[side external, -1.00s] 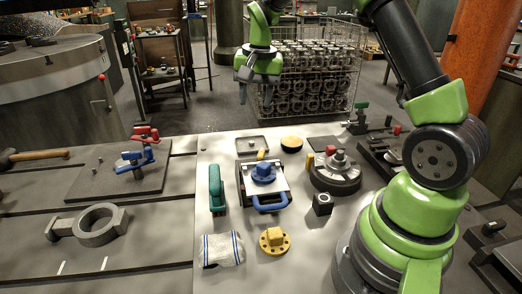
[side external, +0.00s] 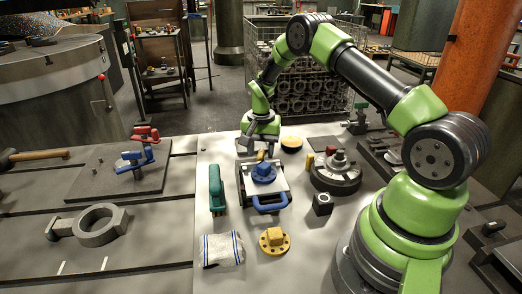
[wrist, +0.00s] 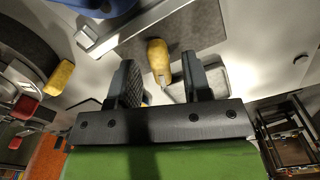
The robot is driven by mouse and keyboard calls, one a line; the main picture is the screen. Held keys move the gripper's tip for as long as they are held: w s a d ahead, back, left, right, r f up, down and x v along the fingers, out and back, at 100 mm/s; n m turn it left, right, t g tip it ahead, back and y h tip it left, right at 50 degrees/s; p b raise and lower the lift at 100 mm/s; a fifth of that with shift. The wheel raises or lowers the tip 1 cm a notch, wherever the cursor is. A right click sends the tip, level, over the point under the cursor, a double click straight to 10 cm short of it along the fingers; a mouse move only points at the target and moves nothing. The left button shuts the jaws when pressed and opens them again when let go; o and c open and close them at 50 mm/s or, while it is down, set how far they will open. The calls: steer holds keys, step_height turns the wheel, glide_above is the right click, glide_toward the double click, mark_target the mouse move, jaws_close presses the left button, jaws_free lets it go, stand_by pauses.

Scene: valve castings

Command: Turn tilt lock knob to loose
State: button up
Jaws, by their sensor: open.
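The yellow knob (side external: 261,155), which appears to be the tilt lock knob, is at the rear edge of the plate fixture (side external: 281,186) with a blue block and blue handle. My gripper (side external: 259,149) is low just behind the fixture, pointing down. In the wrist view, my gripper (wrist: 160,80) is open and empty. The height between fingertips and knob is hard to judge. No loose or locked marking is readable.
A round dark fixture (side external: 336,178) with a red knob and yellow piece stands right of the plate. A green-handled tool (side external: 216,188) lies left. A yellow disc (side external: 291,144) is close behind right.

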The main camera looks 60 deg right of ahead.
steer(key=shift+f, duration=0.2)
steer(key=shift+c, duration=0.3)
jaws_close()
